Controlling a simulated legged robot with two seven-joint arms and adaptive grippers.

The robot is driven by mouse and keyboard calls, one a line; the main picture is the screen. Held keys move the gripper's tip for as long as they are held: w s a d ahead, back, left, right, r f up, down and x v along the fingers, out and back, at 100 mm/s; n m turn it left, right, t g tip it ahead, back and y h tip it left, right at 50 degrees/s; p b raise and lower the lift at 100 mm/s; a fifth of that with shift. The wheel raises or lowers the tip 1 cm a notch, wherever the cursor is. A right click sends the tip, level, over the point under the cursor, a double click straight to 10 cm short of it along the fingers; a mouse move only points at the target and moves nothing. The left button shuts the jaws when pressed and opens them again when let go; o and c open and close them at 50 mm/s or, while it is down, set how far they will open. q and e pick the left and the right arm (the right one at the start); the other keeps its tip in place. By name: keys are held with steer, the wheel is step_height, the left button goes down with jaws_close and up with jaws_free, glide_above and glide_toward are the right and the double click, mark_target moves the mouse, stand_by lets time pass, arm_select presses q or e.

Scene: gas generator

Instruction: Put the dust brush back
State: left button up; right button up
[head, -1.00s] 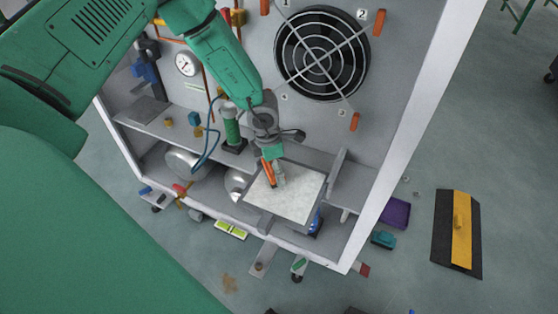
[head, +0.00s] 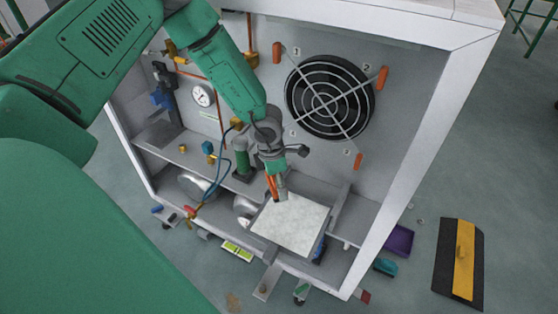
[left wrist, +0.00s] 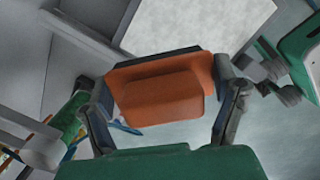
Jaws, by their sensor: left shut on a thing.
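My left gripper (head: 277,190) is in front of the cabinet, just above the back edge of a pale square panel (head: 295,223). It is shut on an orange block-like piece (left wrist: 160,95), which sits between both fingers in the left wrist view. In the head view only a narrow orange strip of it (head: 271,186) shows. I cannot tell whether this piece is part of the dust brush. A teal brush-like thing (head: 385,267) lies on the floor to the right of the cabinet, near a purple pan-like thing (head: 399,240). My right gripper is not in view.
The cabinet holds a fan (head: 328,97) with orange handles around it, a gauge (head: 203,96), a green cylinder (head: 242,165) and a blue hose. Several small items lie along its front edge. A black-and-yellow board (head: 462,262) lies on the floor at right.

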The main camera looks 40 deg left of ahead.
arm_select(q)
steer(key=shift+d+r, duration=0.2)
steer(key=shift+d, duration=0.25)
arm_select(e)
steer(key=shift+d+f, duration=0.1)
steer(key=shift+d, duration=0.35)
arm_select(q)
steer(key=shift+a+f, duration=0.1)
steer(key=shift+a, duration=0.2)
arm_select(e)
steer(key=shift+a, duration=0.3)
